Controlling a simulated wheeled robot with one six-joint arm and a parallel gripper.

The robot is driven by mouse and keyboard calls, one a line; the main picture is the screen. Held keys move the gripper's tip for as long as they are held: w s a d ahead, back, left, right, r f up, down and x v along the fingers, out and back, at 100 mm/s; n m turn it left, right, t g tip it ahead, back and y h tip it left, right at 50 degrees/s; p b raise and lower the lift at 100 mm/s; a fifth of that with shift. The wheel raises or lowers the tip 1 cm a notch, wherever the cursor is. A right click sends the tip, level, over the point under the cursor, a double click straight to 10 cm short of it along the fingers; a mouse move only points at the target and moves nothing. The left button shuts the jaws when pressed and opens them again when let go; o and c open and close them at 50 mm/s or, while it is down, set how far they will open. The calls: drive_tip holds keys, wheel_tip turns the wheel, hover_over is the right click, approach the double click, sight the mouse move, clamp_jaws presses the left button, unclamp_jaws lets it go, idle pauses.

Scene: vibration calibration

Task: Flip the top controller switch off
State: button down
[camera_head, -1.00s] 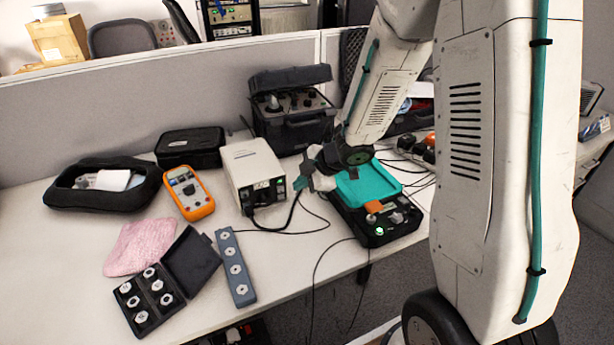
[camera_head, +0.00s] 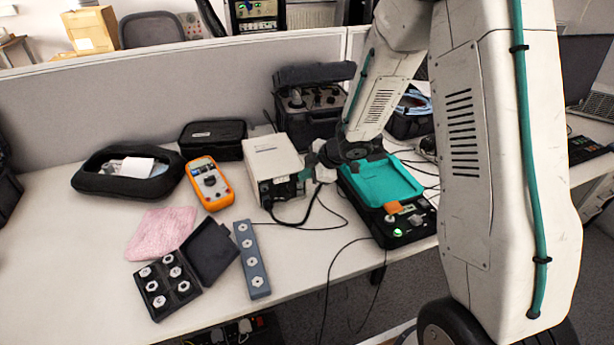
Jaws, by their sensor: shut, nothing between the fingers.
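A white controller box (camera_head: 272,160) with a dark front panel stands on the table, with black cables at its front. My gripper (camera_head: 307,174) is at the right front edge of this box, its fingers shut and empty. The fingers are small in the picture and partly merge with the panel and cables, so I cannot tell whether they touch it. The switch cannot be made out. To the right is a black unit (camera_head: 402,232) with a teal tray (camera_head: 385,180), an orange block and a lit green button (camera_head: 397,232).
An orange multimeter (camera_head: 208,184), a black pouch (camera_head: 92,180), a black case (camera_head: 213,138) and an open dark equipment case (camera_head: 312,118) surround the box. A pink cloth (camera_head: 160,234), a box of hex pieces (camera_head: 160,288) and a blue-grey bar (camera_head: 252,262) lie in front. Loose cables cross the table.

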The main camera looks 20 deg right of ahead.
drive_tip(key=shift+w+r, duration=0.15)
drive_tip(key=shift+r, duration=0.8)
drive_tip(key=s+v, duration=0.1)
drive_tip(key=v, duration=1.1)
drive_tip(key=shift+a+f, duration=0.15)
drive_tip(key=shift+a, duration=0.2)
drive_tip(key=shift+s, duration=0.1)
